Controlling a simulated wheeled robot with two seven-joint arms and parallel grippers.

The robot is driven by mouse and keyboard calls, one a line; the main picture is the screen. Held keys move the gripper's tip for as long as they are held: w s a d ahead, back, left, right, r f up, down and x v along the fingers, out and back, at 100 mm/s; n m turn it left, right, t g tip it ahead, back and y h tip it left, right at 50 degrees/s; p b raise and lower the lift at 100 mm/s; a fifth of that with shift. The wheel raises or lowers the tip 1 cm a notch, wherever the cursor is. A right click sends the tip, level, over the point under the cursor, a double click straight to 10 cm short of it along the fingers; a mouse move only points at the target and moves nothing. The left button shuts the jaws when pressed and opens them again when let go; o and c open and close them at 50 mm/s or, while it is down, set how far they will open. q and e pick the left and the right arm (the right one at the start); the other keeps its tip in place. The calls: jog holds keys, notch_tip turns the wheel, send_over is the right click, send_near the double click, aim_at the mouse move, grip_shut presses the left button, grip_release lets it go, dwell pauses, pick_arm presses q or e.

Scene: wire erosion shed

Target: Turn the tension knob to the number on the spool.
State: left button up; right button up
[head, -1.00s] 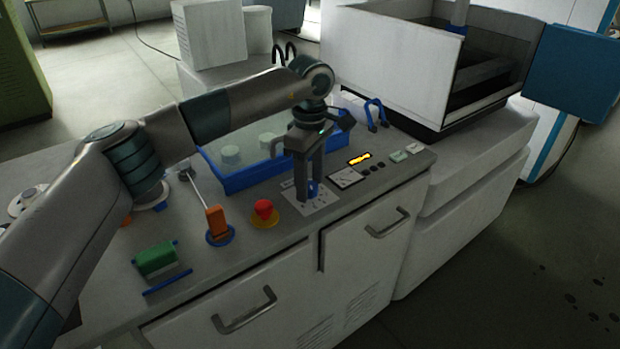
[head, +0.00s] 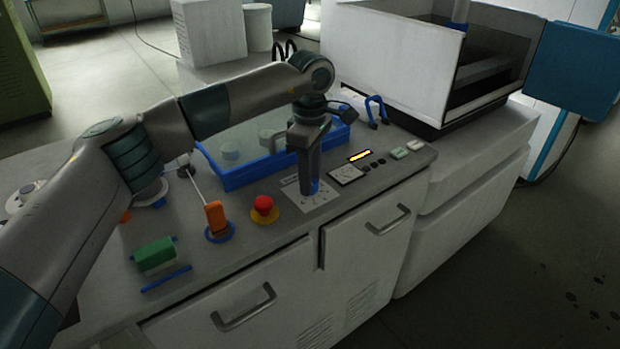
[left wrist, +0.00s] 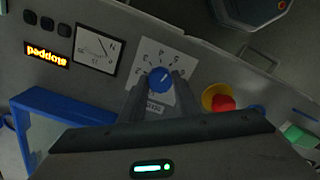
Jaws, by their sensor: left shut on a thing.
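The blue tension knob (left wrist: 160,79) sits on a white dial plate (left wrist: 146,57) with marks around it. It bears a pale pointer line slanting to the upper right in the left wrist view. My left gripper (left wrist: 160,86) is shut on the knob, one finger on each side. In the head view the left gripper (head: 311,190) points straight down at the dial plate (head: 301,203), mostly hiding the knob. A pale round thing (head: 25,196) at the far left may be the spool; I cannot read a number on it. My right gripper is not in view.
A red stop button (head: 263,204), an orange-handled lever (head: 214,216) and a green block (head: 155,257) stand left of the dial. A blue-rimmed tray (head: 240,183) lies behind.

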pick_arm(q)
jog(key=n+b, duration=0.2)
jog(key=n, duration=0.1)
jog(key=shift+f, duration=0.1)
jog(key=n+b, duration=0.1)
jog(key=n, duration=0.2)
jog(key=shift+n+b, duration=0.3)
jog(key=shift+b, duration=0.1)
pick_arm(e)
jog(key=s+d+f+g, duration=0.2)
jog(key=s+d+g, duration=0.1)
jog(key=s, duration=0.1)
pick_arm(q)
jog(key=n+b, duration=0.2)
jog(key=n, duration=0.3)
jog(key=n+b, duration=0.3)
jog(key=n, duration=0.6)
jog(key=shift+r+n+b, duration=0.2)
jog(key=shift+n+b, duration=0.25)
jog(key=shift+n, duration=0.65)
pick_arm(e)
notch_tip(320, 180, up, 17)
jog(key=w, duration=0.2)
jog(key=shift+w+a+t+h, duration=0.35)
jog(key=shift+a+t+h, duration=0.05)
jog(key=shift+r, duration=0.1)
pick_arm(q)
jog(key=o, duration=1)
jog(key=shift+o, duration=0.2)
jog(key=shift+r, duration=0.1)
